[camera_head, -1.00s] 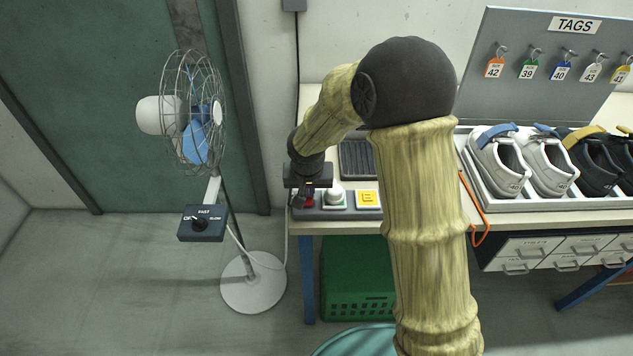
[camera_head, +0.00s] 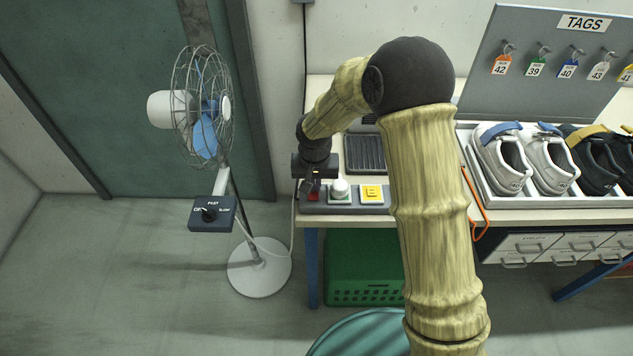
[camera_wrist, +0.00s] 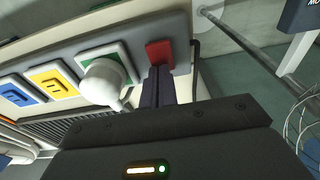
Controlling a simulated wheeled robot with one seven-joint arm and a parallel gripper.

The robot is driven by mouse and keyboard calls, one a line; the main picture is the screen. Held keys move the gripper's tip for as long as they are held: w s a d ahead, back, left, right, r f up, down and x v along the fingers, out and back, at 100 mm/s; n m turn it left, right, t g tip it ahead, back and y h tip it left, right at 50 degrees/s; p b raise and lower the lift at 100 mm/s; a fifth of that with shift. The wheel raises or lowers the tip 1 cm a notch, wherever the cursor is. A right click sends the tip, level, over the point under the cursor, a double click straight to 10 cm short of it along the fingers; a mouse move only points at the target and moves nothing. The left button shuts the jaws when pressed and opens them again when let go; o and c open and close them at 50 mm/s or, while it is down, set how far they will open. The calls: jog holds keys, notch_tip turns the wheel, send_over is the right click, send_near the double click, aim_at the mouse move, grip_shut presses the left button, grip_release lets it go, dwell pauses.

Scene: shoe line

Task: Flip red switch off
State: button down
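The red switch (camera_wrist: 160,52) sits at the right end of a grey switch panel in the wrist view. In the head view, a bit of the red switch (camera_head: 313,196) shows at the left end of the panel, partly hidden by my gripper (camera_head: 313,184). My gripper's dark fingers (camera_wrist: 158,78) are together in the wrist view, with their tips right at the red switch's near edge. I cannot tell whether they touch it. Nothing shows between the fingers. The switch's on or off position is not clear.
A white round knob (camera_wrist: 104,82) on a green-edged plate is beside the red switch, then a yellow switch (camera_wrist: 50,82) and a blue switch (camera_wrist: 20,90). A standing fan (camera_head: 203,108) is left of the table. A shoe tray (camera_head: 500,201) lies to the right.

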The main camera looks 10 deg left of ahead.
aim_at(313, 195)
jog(key=shift+s+f, duration=0.5)
jog(key=shift+f, duration=0.1)
jog(key=shift+s, duration=0.6)
jog(key=shift+r, duration=0.15)
jog(key=shift+a+r, duration=0.1)
jog(key=shift+r, duration=0.15)
jog(key=r+p, duration=0.2)
jog(key=r, duration=0.2)
jog(key=shift+w+r+p, duration=0.1)
jog(key=shift+w+p, duration=0.15)
jog(key=shift+p, duration=0.15)
notch_tip(313, 195, up, 10)
jog(key=s+b, duration=0.1)
jog(key=s, duration=0.1)
jog(key=shift+s+d, duration=0.2)
jog(key=shift+s, duration=0.2)
